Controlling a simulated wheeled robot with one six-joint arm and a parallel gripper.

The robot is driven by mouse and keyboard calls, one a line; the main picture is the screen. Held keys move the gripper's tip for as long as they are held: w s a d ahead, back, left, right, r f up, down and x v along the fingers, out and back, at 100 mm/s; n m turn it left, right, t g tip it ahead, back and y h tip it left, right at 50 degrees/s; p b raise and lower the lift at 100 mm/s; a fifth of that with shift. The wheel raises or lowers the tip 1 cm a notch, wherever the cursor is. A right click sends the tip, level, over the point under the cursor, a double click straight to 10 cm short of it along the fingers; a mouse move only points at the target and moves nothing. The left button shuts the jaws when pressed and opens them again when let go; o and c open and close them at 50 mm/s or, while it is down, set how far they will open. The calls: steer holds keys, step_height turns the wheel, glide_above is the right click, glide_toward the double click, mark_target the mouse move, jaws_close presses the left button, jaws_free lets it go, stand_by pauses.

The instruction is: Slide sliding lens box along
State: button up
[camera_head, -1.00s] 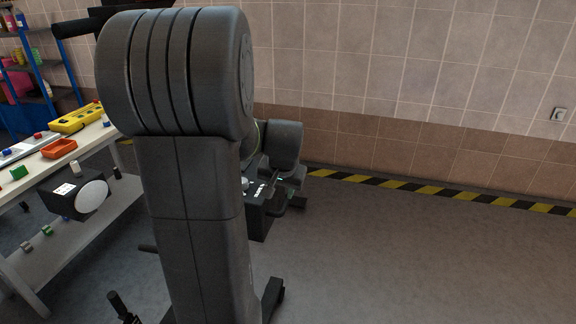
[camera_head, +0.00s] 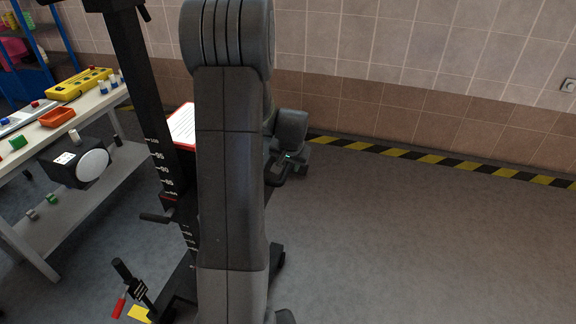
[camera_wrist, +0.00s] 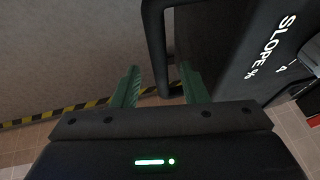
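My gripper (camera_wrist: 160,72) is open, its two green fingers apart. A black bar handle (camera_wrist: 157,45) runs between and beyond the fingertips in the wrist view; I cannot tell whether they touch it. The handle joins a dark box (camera_wrist: 232,60) at the right, marked "SLOPE %", which appears to be the lens box. In the head view my arm hides most of this box. A black upright column (camera_head: 150,110) with white scale marks stands just left of my arm. My gripper end (camera_head: 287,155) shows at the arm's right, low near the wall.
A workbench (camera_head: 95,103) with small parts stands at the left. A lever with a red grip (camera_head: 118,307) is low at the front. Grey floor (camera_head: 420,240) is clear at the right.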

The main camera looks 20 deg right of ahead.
steer(key=shift+x, duration=1.05)
jaws_close()
step_height(320, 180, down, 20)
steer(key=b, duration=1.5)
steer(key=shift+s+f, duration=0.1)
jaws_free()
